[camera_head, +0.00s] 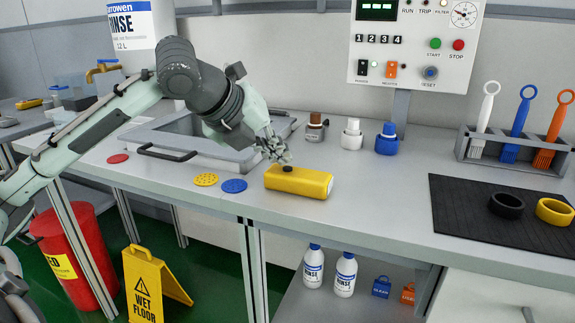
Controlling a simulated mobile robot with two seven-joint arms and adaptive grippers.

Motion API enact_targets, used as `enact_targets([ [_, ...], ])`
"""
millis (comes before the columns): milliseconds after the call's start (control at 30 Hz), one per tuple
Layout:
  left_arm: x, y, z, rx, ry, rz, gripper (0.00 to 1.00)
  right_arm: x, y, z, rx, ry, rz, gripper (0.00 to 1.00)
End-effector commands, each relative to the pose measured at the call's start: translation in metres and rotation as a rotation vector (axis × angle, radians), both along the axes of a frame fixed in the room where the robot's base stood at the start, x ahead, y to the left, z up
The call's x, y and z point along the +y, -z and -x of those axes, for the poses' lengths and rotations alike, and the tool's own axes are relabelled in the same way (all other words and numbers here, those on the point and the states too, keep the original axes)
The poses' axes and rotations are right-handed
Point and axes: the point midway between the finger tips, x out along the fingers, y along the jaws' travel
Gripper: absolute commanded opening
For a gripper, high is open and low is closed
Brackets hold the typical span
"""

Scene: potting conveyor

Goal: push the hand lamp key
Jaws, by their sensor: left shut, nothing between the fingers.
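The hand lamp (310,182) is a yellow block with rounded edges, lying on the grey bench near its front edge. A small dark key (288,168) shows on its top, towards the left end. My left gripper (282,158) is shut and empty. It points down over the left part of the lamp, with its fingertips right at the key. I cannot tell whether the fingertips touch the key. My right gripper is not in view.
Left of the lamp lie a blue disc (234,186) and a yellow disc (205,180). Small bottles (386,144) stand behind the lamp. A black mat (470,222) with two rings lies to the right. Bench between lamp and mat is clear.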

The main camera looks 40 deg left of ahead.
Motion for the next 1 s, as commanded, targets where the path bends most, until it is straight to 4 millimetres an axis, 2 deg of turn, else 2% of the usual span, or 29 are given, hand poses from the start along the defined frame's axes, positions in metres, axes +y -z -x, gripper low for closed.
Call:
enact_targets([
  [167,0.000,-0.010,0.000,-0.001,-0.001,0.000,0.00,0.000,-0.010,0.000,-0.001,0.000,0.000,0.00],
  [433,0.000,-0.038,0.000,-0.001,0.001,0.001,0.00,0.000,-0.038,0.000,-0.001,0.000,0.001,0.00],
  [667,0.000,-0.059,0.000,-0.004,-0.001,0.000,0.00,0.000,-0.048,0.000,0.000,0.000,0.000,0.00],
  [1000,0.000,-0.060,0.000,-0.001,0.000,0.001,0.00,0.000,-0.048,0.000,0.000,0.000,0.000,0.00],
])
